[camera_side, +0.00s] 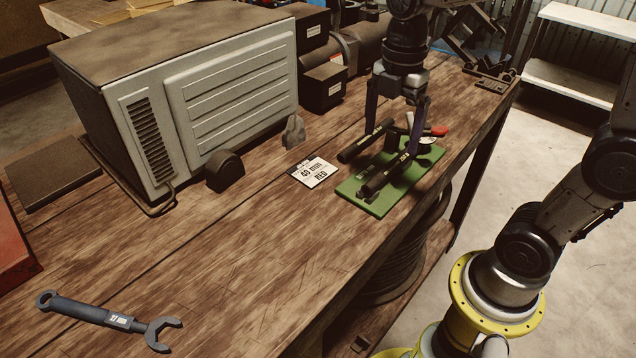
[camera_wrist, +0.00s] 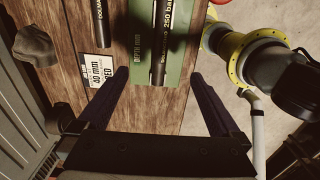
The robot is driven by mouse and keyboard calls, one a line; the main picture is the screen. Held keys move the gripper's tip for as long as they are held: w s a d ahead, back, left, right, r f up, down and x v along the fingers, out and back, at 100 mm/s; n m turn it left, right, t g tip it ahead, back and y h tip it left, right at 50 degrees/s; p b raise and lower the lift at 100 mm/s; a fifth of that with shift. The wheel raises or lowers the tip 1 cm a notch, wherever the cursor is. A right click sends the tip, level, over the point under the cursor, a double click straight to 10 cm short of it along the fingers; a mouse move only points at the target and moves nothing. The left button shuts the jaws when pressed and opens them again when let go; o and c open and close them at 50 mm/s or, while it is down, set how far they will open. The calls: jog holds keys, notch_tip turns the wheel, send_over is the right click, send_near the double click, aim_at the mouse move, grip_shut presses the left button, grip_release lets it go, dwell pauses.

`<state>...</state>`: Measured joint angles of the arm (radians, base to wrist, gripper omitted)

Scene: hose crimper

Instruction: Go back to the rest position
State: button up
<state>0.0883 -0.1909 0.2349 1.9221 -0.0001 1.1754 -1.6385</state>
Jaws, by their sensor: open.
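My gripper (camera_side: 392,140) is open, pointing down over a green mat (camera_side: 374,202) on the wooden bench. Two black hose pieces, the left one (camera_side: 358,146) and the right one (camera_side: 378,181), lie at the mat between and beside the fingers. I cannot tell whether the fingers touch them. In the wrist view, my gripper (camera_wrist: 158,75) has its fingers spread wide with nothing held. The printed hose piece (camera_wrist: 159,40) and the green mat (camera_wrist: 181,50) lie beyond the fingertips. The rest position is not marked in either view.
A large grey machine (camera_side: 215,95) stands at the back left. A "40 mm RED" card (camera_side: 313,171) and a grey lump (camera_side: 294,132) lie left of the mat. A wrench (camera_side: 105,318) lies at the front left. A red-tipped item (camera_side: 439,130) is behind the gripper.

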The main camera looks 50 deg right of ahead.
jog(key=s+a+m+t, duration=0.1)
jog(key=s+m+t, duration=0.1)
jog(key=s+m, duration=0.3)
jog(key=s+a+r+m+t, duration=0.1)
jog(key=s+m+t, duration=0.2)
jog(key=m, duration=0.9)
jog(key=s, duration=0.3)
jog(key=shift+s+a+r+m+t, duration=0.15)
jog(key=shift+s+a+m+t, duration=0.15)
jog(key=shift+m, duration=0.1)
